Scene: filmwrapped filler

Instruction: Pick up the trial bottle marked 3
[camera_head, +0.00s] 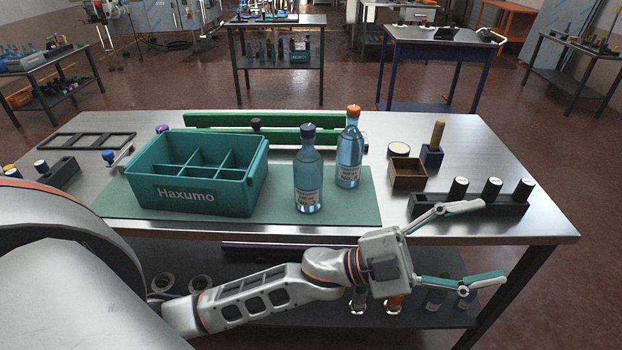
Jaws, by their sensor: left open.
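Two clear blue bottles stand upright on the green mat (350,205). The nearer one, with a dark blue cap (308,170), is just right of the crate. The other, with an orange cap (349,150), stands behind it to the right. Both have pale labels near the base, but the numbers are too small to read surely. My left gripper (488,243) is open and empty at the table's front right edge, its fingers spread and pointing right, well to the right of both bottles. My right gripper is out of view.
A teal divided crate (200,197) marked Haxumo stands left of the bottles. A green bar (215,122) lies behind. At right are a brown box (406,172) and a black rack (470,206) with capped vials. More bottles stand on the lower shelf (300,310).

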